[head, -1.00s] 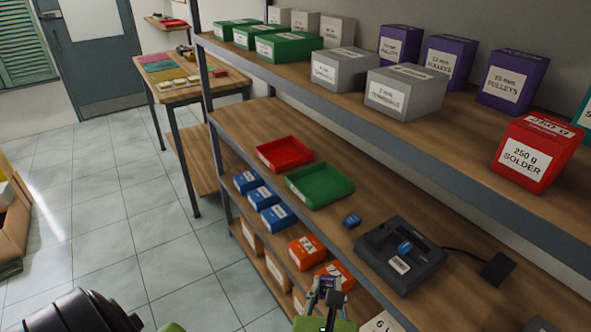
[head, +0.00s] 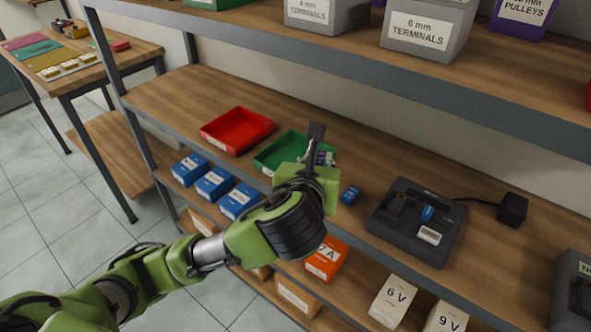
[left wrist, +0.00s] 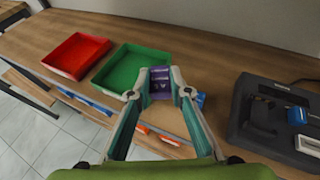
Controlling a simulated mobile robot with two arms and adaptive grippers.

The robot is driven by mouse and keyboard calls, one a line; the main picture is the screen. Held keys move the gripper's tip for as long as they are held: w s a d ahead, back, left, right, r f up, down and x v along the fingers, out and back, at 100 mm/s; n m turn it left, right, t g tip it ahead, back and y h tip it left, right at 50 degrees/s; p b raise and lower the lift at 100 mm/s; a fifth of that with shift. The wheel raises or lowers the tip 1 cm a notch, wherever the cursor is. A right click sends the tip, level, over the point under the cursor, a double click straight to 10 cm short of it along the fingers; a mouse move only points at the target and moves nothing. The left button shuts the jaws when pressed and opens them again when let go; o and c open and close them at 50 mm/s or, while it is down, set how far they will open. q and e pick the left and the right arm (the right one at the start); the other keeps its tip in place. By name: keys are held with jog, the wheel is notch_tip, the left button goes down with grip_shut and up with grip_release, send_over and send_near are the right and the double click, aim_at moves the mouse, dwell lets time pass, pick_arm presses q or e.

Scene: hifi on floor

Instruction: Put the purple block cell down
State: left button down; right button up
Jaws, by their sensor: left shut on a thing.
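My left gripper (head: 318,154) is over the middle shelf, at the near right side of the green tray (head: 268,157). It is shut on the purple block cell (left wrist: 160,82), which sits between the fingertips in the left wrist view. In the head view the cell is mostly hidden by the gripper. The green tray looks empty in the left wrist view (left wrist: 122,72). I cannot tell how high the cell is above the shelf. My right gripper is not in view.
An empty red tray (head: 237,128) lies left of the green one. A loose blue cell (head: 350,195) lies right of my gripper. A black charger (head: 400,235) holding a blue cell stands further right. The upper shelf (head: 420,95) overhangs behind. Blue boxes (head: 213,182) sit below in front.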

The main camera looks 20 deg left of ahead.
aim_at(294, 159)
pick_arm(q)
jog(key=shift+w+d+r+m+h, duration=0.3)
jog(key=shift+w+r, duration=0.3)
jog(key=shift+r, duration=0.05)
jog(key=shift+w+a, duration=0.15)
jog(key=shift+w, duration=0.15)
jog(key=w+a+f, duration=0.8)
jog(key=w, duration=0.1)
jog(key=shift+a, duration=0.1)
jog(key=shift+w+a+f, duration=0.25)
jog(key=shift+f, duration=0.3)
jog(key=shift+w+a+f, duration=0.1)
jog(key=shift+f, duration=0.8)
jog(key=shift+w+a+f, duration=0.1)
jog(key=shift+f, duration=0.8)
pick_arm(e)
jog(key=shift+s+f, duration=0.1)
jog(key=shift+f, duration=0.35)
pick_arm(q)
jog(key=shift+f, duration=0.1)
jog(key=c, duration=1.9)
grip_release()
